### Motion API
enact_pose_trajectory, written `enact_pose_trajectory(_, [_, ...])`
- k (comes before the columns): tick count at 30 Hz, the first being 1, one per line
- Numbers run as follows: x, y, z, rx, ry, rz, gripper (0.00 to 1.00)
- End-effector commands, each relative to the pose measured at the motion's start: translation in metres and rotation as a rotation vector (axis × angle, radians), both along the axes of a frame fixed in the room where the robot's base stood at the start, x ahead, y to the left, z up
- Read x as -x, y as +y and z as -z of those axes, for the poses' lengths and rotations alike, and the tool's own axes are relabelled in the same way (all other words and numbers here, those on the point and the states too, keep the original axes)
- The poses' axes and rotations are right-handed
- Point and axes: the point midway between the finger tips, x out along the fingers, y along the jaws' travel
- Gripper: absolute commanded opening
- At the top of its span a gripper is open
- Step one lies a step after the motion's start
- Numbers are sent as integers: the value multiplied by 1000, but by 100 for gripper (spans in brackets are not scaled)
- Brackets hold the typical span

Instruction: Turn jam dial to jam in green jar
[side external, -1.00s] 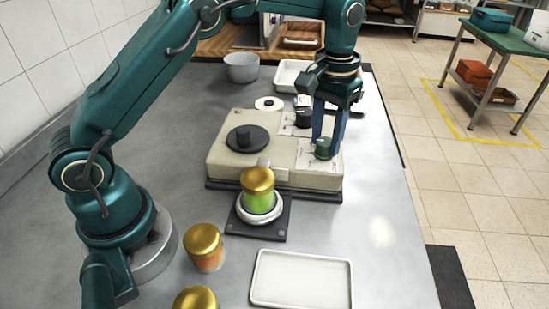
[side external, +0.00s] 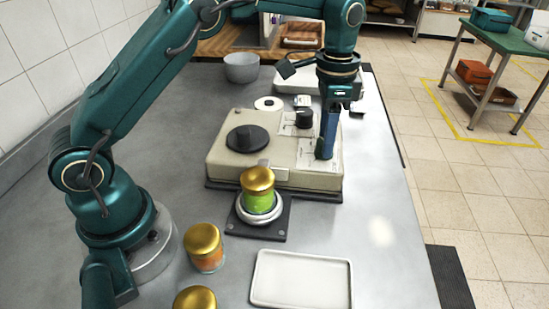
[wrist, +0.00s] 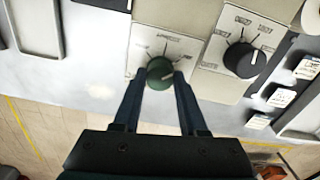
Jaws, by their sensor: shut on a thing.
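The dial's printed labels are too small to read. In the side view my gripper (side external: 327,150) hides most of the dial. A black dial (wrist: 243,60) is beside it. The green jar (side external: 259,202), with a gold lid, stands upright in a ring on a dark plate in front of the machine.
Two gold-lidded jars, one orange (side external: 206,257) and one partly cut off (side external: 195,299), stand at the front left. A white tray (side external: 301,278) lies at the front. A grey bowl (side external: 241,68) and a white roll (side external: 268,104) are behind the machine. Small labelled blocks (wrist: 282,97) lie near the black dial.

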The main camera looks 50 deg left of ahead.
Motion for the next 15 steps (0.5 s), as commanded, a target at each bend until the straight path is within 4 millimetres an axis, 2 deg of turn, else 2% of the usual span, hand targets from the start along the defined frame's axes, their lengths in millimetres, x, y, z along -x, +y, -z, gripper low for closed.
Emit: enact_pose_trajectory(15, [0, 0, -2, 0, -2, 40, 0])
